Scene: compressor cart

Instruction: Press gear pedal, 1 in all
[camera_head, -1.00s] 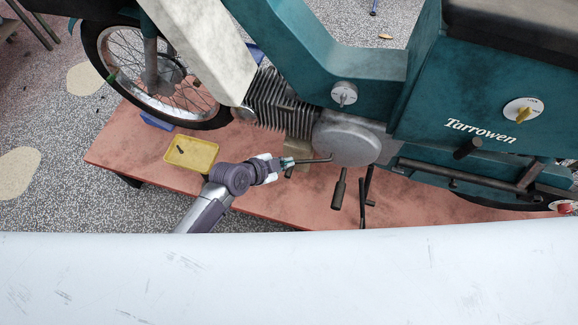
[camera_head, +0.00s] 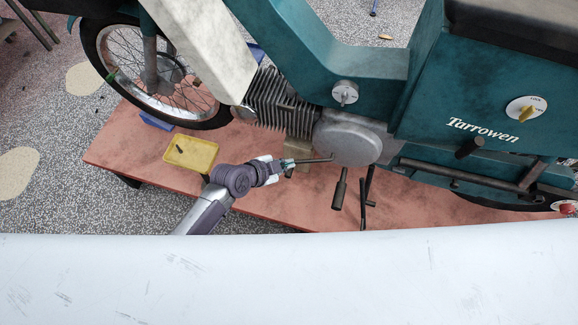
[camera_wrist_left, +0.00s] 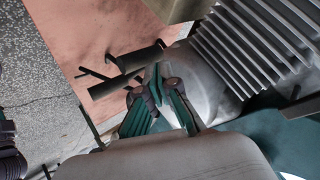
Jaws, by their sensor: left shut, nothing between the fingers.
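The gear pedal appears to be the thin dark lever (camera_head: 312,160) running left from the round engine cover in the head view. My left gripper (camera_head: 286,164) is at the lever's left end, with shut, empty fingers. I cannot tell whether it touches the lever. In the left wrist view the gripper's teal-padded fingers (camera_wrist_left: 160,88) point toward the grey engine housing. Dark cylindrical pegs (camera_wrist_left: 140,56) show just beyond and left of the fingertips; I cannot tell which belongs to the pedal. My right gripper is not in view.
The teal motorbike (camera_head: 360,60) stands on a reddish platform (camera_head: 130,150). A finned cylinder (camera_head: 272,100) is above the gripper. Dark levers (camera_head: 339,190) hang to its right. A yellow tray (camera_head: 191,153) lies left. A pale surface (camera_head: 290,280) fills the foreground.

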